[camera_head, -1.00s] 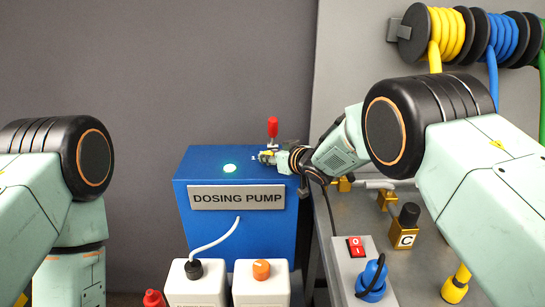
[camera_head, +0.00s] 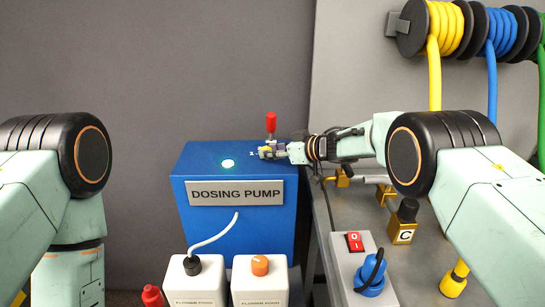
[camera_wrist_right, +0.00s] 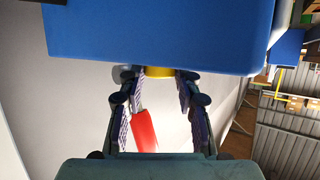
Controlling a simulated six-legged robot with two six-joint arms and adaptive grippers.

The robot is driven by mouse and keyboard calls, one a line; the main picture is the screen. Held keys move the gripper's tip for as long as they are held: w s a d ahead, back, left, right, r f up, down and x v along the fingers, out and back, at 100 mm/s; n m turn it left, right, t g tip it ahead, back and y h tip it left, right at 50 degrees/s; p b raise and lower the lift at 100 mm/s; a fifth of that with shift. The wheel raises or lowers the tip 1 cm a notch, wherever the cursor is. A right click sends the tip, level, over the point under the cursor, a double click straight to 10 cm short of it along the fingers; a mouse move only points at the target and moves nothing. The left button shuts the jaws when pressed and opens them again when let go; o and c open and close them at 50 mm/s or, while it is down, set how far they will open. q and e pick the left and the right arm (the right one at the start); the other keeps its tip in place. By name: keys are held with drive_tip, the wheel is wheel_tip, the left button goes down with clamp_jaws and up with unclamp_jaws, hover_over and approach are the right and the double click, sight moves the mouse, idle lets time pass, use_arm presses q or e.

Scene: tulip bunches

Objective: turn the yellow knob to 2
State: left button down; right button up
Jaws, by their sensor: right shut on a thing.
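The yellow knob (camera_head: 264,149) is on top of the blue dosing pump (camera_head: 233,225), near its right edge. It is mostly hidden by my right gripper (camera_head: 267,153), which reaches in from the right. In the right wrist view the yellow knob (camera_wrist_right: 158,72) shows as a band against the blue pump (camera_wrist_right: 160,35). The fingertips of my right gripper (camera_wrist_right: 158,78) are shut on it, one on each side. Small white marks lie beside the knob, too small to read, so its setting cannot be told. My left arm shows at the left, but its gripper is out of view.
A red handle (camera_head: 271,122) stands just behind the gripper; it also shows between the fingers in the wrist view (camera_wrist_right: 144,130). Two white canisters (camera_head: 260,285) stand in front. A bench (camera_head: 345,215) with a red switch (camera_head: 355,241) is right.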

drive_tip(key=shift+r, duration=0.15)
drive_tip(key=o, duration=1.1)
drive_tip(key=shift+o, duration=0.2)
drive_tip(key=shift+d+g, duration=0.2)
drive_tip(key=shift+g, duration=0.1)
drive_tip(key=v, duration=1.1)
drive_tip(key=shift+s+d, duration=0.3)
drive_tip(key=shift+s, duration=0.05)
